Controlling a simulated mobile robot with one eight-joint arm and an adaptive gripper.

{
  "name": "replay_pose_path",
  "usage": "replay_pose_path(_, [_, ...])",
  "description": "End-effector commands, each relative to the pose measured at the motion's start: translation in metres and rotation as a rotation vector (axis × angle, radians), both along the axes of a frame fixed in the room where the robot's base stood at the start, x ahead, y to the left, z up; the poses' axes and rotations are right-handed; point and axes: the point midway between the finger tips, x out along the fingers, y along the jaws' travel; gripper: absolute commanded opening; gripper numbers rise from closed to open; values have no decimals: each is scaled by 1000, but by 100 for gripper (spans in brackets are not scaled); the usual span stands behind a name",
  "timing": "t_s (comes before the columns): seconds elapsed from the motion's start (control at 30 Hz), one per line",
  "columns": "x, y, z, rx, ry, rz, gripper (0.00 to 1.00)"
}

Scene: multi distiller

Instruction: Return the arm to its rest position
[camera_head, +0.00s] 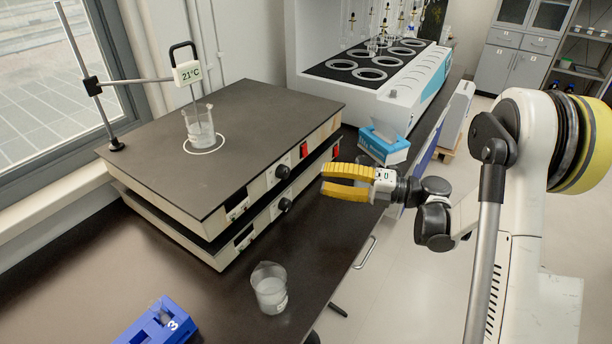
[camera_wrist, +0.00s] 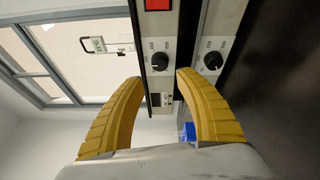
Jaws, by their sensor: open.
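My gripper (camera_head: 322,180) has yellow ribbed fingers and extends from my white arm at the right of the head view. It is in front of the right side of the stacked hot plates (camera_head: 290,165), above the bench edge. In the wrist view my gripper (camera_wrist: 158,78) shows its two fingers apart with nothing between them. The hot plate front with its black knobs (camera_wrist: 160,60) lies beyond the fingertips. I cannot tell the exact gap between fingers and hot plate.
A beaker (camera_head: 199,125) stands on the upper hot plate under a thermometer (camera_head: 187,72) reading 21°C. Another beaker (camera_head: 269,288) stands near the bench's front edge. A blue block (camera_head: 157,325) marked 3 and a tissue box (camera_head: 383,146) are also on the bench. A multi-place distiller (camera_head: 385,90) stands behind.

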Motion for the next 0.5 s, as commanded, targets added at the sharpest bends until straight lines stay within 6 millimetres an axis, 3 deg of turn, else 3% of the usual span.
replay_pose_path(0.17, [-5, -16, 0, 0, 0, 0, 41])
replay_pose_path(0.5, [-6, -18, 0, 0, 0, 0, 41])
